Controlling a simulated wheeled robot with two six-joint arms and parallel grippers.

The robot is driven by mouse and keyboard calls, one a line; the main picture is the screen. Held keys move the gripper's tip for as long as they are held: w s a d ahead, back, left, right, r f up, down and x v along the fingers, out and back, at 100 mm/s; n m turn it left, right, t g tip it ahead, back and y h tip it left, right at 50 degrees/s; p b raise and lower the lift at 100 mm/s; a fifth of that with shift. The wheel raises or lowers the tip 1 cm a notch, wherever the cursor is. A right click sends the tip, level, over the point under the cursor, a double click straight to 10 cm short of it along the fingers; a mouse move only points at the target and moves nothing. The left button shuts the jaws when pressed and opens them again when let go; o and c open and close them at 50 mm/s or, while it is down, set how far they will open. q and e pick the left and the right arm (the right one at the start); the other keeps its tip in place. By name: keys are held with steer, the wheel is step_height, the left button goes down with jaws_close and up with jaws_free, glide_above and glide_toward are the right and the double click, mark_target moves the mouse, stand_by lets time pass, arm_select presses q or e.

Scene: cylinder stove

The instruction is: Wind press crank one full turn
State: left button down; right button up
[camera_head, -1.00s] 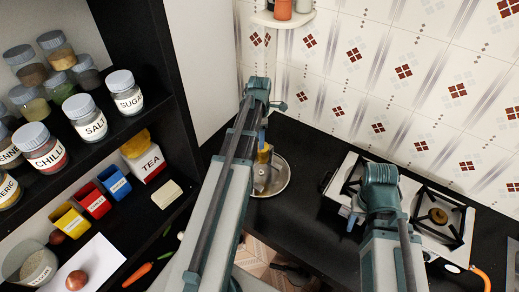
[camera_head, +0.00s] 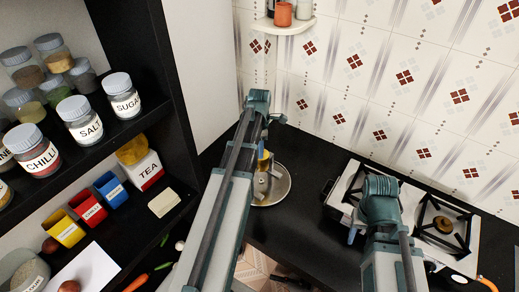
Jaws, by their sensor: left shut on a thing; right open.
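A round metal dish-like base (camera_head: 282,190) stands on the black counter, with a small upright yellow-and-metal part (camera_head: 263,165) on it; this looks like the press. My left gripper (camera_head: 263,150) points down over it and is shut on what looks like the crank at its top. My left arm covers the press's left side, so the crank itself and its angle are not clear. My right gripper (camera_head: 352,236) hangs beside the stove, apart from the press, and is open; its fingers are mostly hidden by my arm.
A white two-burner stove (camera_head: 462,220) stands to the right. A black shelf (camera_head: 140,120) with labelled jars, bins and a TEA box (camera_head: 149,172) stands on the left. A small wall shelf (camera_head: 288,22) holds cups. Free black counter (camera_head: 300,235) lies between press and stove.

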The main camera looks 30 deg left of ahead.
arm_select(q)
steer(key=w+a+m, duration=0.2)
steer(key=a+m, duration=0.1)
steer(key=m, duration=0.8)
steer(key=w+a+m, duration=0.3)
steer(key=a+m, duration=0.1)
steer(key=m, duration=0.8)
steer(key=shift+w+a, duration=0.15)
steer(key=shift+w, duration=0.2)
steer(key=shift+m, duration=0.3)
stand_by(0.4)
steer(key=c, duration=0.6)
jaws_free()
